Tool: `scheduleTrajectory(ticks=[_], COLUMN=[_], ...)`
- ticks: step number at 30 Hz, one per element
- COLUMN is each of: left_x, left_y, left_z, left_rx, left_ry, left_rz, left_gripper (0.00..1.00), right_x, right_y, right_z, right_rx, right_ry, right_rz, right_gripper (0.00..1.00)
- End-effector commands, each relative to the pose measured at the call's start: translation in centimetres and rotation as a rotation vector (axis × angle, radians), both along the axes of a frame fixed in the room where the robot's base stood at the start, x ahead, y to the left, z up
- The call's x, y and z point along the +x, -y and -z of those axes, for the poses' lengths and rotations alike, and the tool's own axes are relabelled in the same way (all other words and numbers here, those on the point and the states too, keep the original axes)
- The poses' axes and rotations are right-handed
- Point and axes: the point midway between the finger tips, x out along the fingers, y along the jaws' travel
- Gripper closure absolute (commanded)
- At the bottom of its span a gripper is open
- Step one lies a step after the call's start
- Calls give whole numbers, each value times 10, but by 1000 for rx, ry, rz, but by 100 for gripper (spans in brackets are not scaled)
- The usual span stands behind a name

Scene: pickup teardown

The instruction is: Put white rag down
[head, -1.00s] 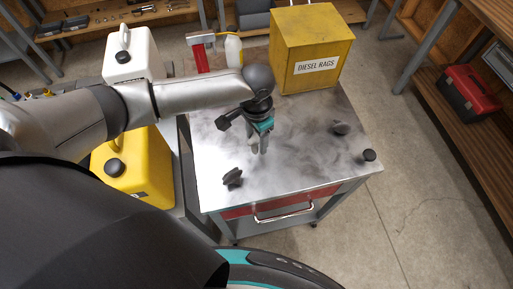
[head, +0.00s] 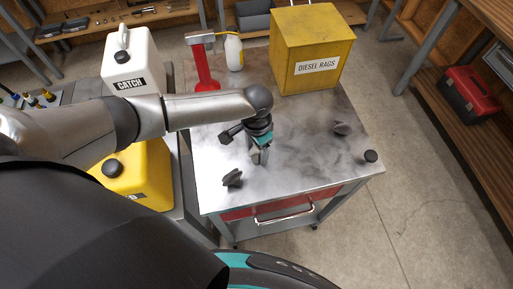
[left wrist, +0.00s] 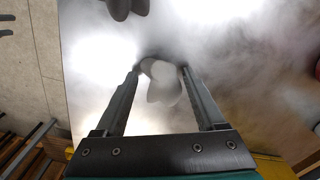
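My left gripper (head: 260,156) points down low over the smoky metal top of the cart (head: 300,165). In the left wrist view the left gripper (left wrist: 162,72) has its two fingers apart, with a pale, lumpy white rag (left wrist: 165,88) filling the gap between the tips. The rag looks gripped on both sides. Its upper left side is in grey shade. I cannot tell whether its underside touches the cart top. The right gripper is not in view.
Dark knob-like items lie front left (head: 232,178), right (head: 341,128) and near the right corner (head: 370,156). A red stand (head: 205,75) and white bottle (head: 234,52) are back left. The cart's middle right is clear.

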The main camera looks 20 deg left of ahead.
Motion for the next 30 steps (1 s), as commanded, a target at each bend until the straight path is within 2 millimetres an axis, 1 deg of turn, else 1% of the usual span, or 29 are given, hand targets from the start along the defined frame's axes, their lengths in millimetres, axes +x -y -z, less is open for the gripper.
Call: scheduleTrajectory(ticks=[1, 4, 5, 11, 16, 20, 24, 30], left_x=[0, 0, 0, 0, 0, 1, 1, 1], left_y=[0, 0, 0, 0, 0, 0, 0, 0], left_z=[0, 0, 0, -1, -11, -31, -60, -99], left_rx=[0, 0, 0, 0, 1, -1, -1, 0], left_ry=[0, 0, 0, 0, 1, 3, 4, 2], left_rz=[0, 0, 0, 0, 0, 1, 2, 1], left_gripper=[21, 10, 9, 9, 9, 9, 9, 9], right_x=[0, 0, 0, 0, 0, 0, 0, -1], right_y=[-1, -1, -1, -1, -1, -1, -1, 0], right_z=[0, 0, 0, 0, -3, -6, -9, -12], right_rx=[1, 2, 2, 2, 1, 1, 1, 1], right_ry=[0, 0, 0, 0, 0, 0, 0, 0], right_rz=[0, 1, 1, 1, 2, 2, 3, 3], right_gripper=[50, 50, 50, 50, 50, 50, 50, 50])
